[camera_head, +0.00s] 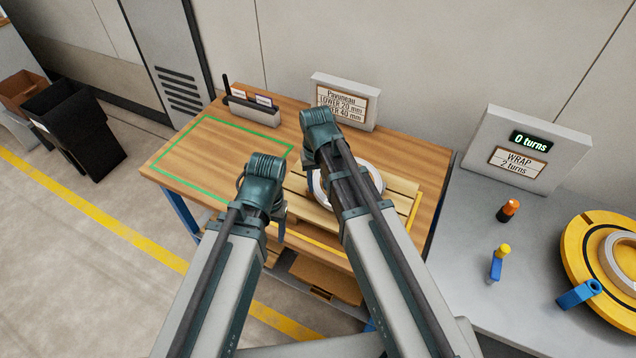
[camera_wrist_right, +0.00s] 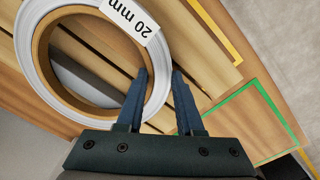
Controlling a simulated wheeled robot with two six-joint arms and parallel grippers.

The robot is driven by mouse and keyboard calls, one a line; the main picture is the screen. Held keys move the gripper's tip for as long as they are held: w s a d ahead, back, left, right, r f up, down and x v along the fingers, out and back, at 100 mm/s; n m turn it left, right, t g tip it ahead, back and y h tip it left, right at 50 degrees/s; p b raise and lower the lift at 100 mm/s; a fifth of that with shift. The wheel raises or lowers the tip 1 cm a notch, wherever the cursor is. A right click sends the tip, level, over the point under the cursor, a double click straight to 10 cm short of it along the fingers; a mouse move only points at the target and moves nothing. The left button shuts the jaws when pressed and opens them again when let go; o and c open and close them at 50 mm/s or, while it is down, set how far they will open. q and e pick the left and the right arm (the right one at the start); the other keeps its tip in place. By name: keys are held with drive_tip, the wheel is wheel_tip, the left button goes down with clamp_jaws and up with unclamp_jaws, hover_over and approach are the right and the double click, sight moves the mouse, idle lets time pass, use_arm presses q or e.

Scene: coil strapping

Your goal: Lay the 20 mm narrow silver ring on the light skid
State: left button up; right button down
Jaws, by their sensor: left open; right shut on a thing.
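The 20 mm ring (camera_wrist_right: 27,60), a silver-white band around a brown core with a "20 mm" label, lies flat over the light skid; it also shows in the head view (camera_head: 375,177), partly behind my right arm. My right gripper (camera_wrist_right: 160,74) is shut on the ring's band, one finger inside and one outside. The light skid (camera_head: 402,187) has pale wooden slats, seen under the ring in the wrist view (camera_wrist_right: 212,60). I cannot tell whether the ring touches the slats. My left gripper (camera_head: 280,226) is open and empty, left of the skid, its fingers mostly hidden.
A green outlined area (camera_head: 200,150) on the bench is clear. A sign (camera_head: 343,102) reading "LOWER 20 mm" and a small tray (camera_head: 253,112) stand behind. At right are a "0 turns" display (camera_head: 531,141), an orange-topped object (camera_head: 507,211), a blue-and-yellow tool (camera_head: 497,264) and a yellow turntable (camera_head: 580,245).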

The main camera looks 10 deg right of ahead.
drive_tip(key=c, duration=0.5)
unclamp_jaws()
drive_tip(key=shift+c, duration=0.2)
drive_tip(key=shift+r, duration=0.1)
wheel_tip(320, 180, up, 13)
drive_tip(key=p, duration=1.3)
drive_tip(key=s+a+n+h, duration=0.1)
drive_tip(key=s+a+n, duration=0.1)
drive_tip(key=s, duration=1.1)
drive_tip(key=shift+s+f+n+b, duration=0.25)
drive_tip(key=shift+f+n+b, duration=0.15)
drive_tip(key=shift+n, duration=0.2)
